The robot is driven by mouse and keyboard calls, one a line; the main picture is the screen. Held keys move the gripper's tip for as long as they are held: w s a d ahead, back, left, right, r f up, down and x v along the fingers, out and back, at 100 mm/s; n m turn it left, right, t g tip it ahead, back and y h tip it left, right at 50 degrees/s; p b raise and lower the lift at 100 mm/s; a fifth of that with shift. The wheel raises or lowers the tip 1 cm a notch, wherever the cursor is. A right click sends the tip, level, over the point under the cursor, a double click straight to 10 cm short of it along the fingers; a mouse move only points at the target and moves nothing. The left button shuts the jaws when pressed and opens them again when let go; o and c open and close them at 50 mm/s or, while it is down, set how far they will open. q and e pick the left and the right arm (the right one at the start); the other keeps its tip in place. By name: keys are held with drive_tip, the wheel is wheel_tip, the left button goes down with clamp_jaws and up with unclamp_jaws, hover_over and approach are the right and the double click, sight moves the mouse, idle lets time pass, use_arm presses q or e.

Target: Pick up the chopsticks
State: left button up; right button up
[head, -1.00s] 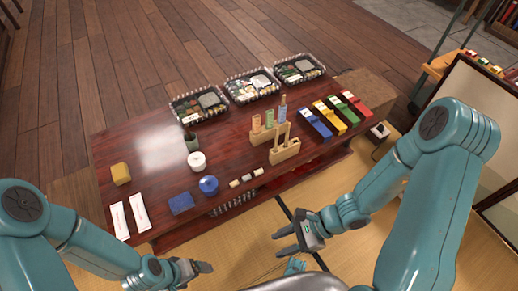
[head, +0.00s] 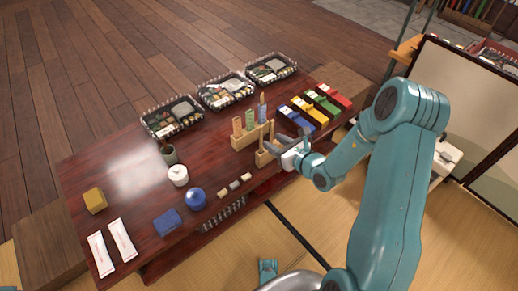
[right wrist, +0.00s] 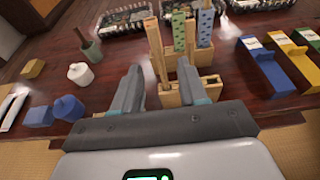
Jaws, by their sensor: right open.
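A wooden stand (head: 246,138) is on the right half of the low table and also shows in the right wrist view (right wrist: 172,98). Upright in it are a tan wooden chopstick-like bundle (right wrist: 154,48), a green patterned one (right wrist: 179,30) and a blue patterned one (right wrist: 205,27). I cannot tell their single sticks apart. My right gripper (head: 280,143) is open and empty, at the stand's near right side in the head view. In the right wrist view its fingers (right wrist: 160,84) point at the stand, with the tan bundle appearing between them.
Several coloured boxes (head: 310,114) lie right of the stand. Filled trays (head: 226,91) line the far edge. A white lidded pot (head: 178,176), blue round pot (head: 196,198), blue block (head: 167,222) and white packets (head: 122,240) stand to the left. The table's middle left is clear.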

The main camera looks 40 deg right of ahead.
sight(262, 137)
drive_tip(key=shift+x, duration=1.05)
drive_tip(key=w+b, duration=0.1)
drive_tip(key=w+f, duration=0.1)
drive_tip(key=w+f+b, duration=0.1)
drive_tip(key=w, duration=0.1)
drive_tip(key=shift+a+f+b, duration=0.25)
drive_tip(key=shift+a+b, duration=0.05)
drive_tip(key=shift+a, duration=0.05)
drive_tip(key=shift+w, duration=0.45)
clamp_jaws()
